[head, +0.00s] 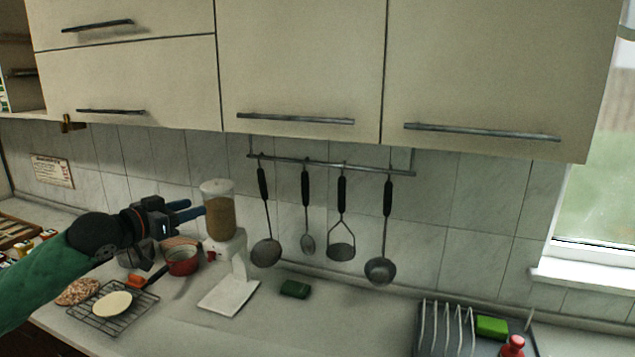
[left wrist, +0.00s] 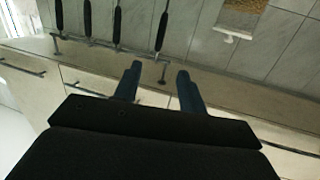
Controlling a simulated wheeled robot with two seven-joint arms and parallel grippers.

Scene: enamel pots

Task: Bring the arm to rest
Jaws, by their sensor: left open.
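My left arm comes in from the left in the head view. Its gripper (head: 192,211) is held above the counter, in front of the grain dispenser (head: 219,215) and over the pots. In the left wrist view its two blue fingers (left wrist: 157,82) stand apart with nothing between them. That view looks tilted toward the cupboards and the hanging utensils. My right gripper is in neither view.
A red pot (head: 183,262) and a wire rack (head: 112,308) stand on the counter below the arm. Several utensils hang from a rail (head: 330,165). A dish rack (head: 447,330) is at right. Cupboards (head: 300,70) overhang the counter. The middle counter is mostly clear.

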